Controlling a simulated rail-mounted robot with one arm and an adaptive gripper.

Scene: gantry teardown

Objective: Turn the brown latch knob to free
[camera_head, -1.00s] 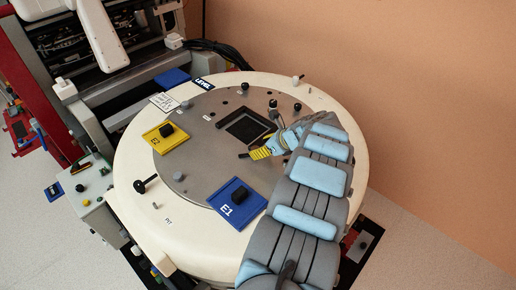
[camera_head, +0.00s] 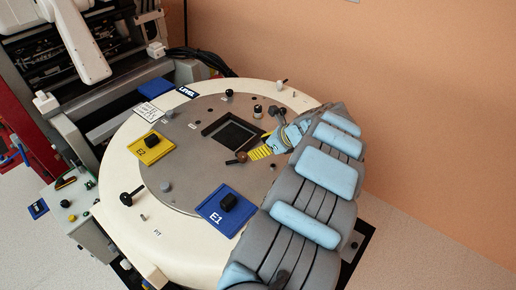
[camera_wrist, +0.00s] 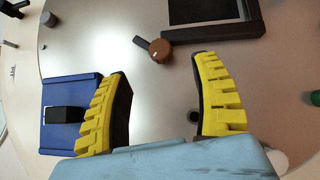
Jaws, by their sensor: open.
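The brown latch knob (camera_wrist: 160,50) is a small round knob with a dark lever pointing to the upper left in the wrist view. It sits on the grey round plate near the corner of a dark square opening. In the head view the knob (camera_head: 241,157) shows just left of my gripper (camera_head: 268,150). In the wrist view my gripper (camera_wrist: 165,98) has its two yellow ribbed fingers apart with nothing between them. I see no contact between the fingers and the knob.
The dark square opening (camera_head: 232,134) lies behind the knob. Several small posts stand around. The cream rim (camera_head: 120,165) surrounds the plate.

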